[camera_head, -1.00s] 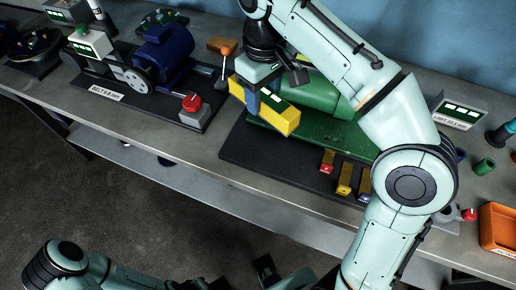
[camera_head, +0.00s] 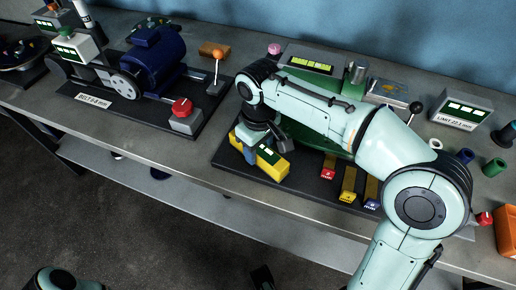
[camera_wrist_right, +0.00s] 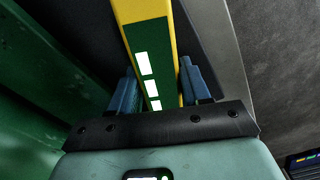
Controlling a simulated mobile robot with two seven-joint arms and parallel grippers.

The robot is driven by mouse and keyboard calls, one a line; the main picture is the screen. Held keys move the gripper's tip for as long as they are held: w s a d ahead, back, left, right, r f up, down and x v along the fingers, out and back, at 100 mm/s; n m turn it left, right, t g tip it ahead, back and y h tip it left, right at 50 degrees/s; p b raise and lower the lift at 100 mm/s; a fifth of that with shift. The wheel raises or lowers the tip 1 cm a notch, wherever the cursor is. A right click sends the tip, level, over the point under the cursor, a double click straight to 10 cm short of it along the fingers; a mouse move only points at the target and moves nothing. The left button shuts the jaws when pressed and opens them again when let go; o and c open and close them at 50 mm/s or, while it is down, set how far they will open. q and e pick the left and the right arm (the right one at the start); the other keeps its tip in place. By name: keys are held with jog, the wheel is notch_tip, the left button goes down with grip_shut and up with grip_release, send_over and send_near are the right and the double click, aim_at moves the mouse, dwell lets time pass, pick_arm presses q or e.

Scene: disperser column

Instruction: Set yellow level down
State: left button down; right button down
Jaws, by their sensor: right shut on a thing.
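The yellow level (camera_head: 270,166), a bar with a dark panel and bright windows, is at the front left of the black base plate (camera_head: 228,156), beside the green machine body (camera_head: 312,137). My right gripper (camera_head: 249,153) is shut on the level. In the right wrist view, the level (camera_wrist_right: 147,12) lies between the blue fingers of my right gripper (camera_wrist_right: 160,88). I cannot tell if its underside touches the plate.
Red, yellow and blue tagged blocks (camera_head: 347,181) lie on the plate right of the level. A red button box (camera_head: 184,117) and blue motor (camera_head: 155,58) stand to the left. The bench's front edge is close. An orange bin (camera_head: 507,232) is at the far right.

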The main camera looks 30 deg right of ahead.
jog(key=shift+f, duration=0.15)
jog(key=c, duration=0.5)
grip_release()
notch_tip(320, 180, up, 12)
jog(key=p, duration=0.3)
jog(key=shift+p, duration=0.3)
